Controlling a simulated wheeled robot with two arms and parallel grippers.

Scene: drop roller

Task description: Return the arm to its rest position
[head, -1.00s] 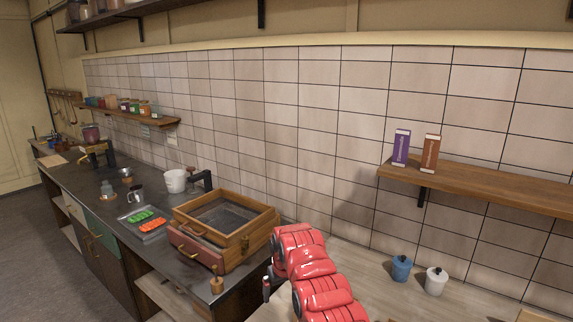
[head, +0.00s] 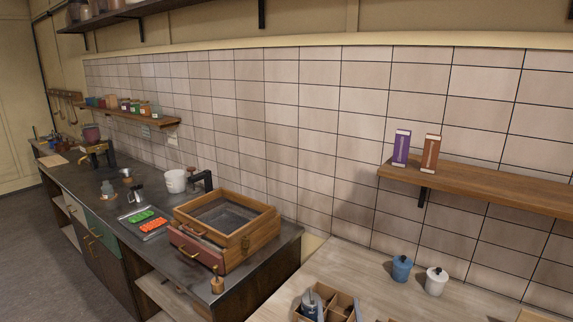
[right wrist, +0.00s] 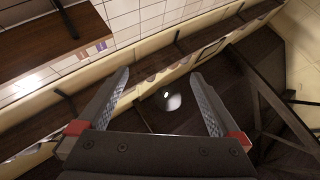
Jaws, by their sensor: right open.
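My right gripper (right wrist: 160,82) shows in the right wrist view. Its two grey fingers are spread wide apart with nothing between them, so it is open and empty. Beyond the fingers are a dark brown surface and a pale round shape (right wrist: 171,99) that I cannot identify. The red arm is out of the head view. My left gripper is not in view.
A wooden box with a drawer (head: 260,238) stands on the dark counter. A divided wooden tray (head: 342,303), holding a grey object, sits at the bottom edge. Blue (head: 401,268) and white (head: 436,281) jars stand right.

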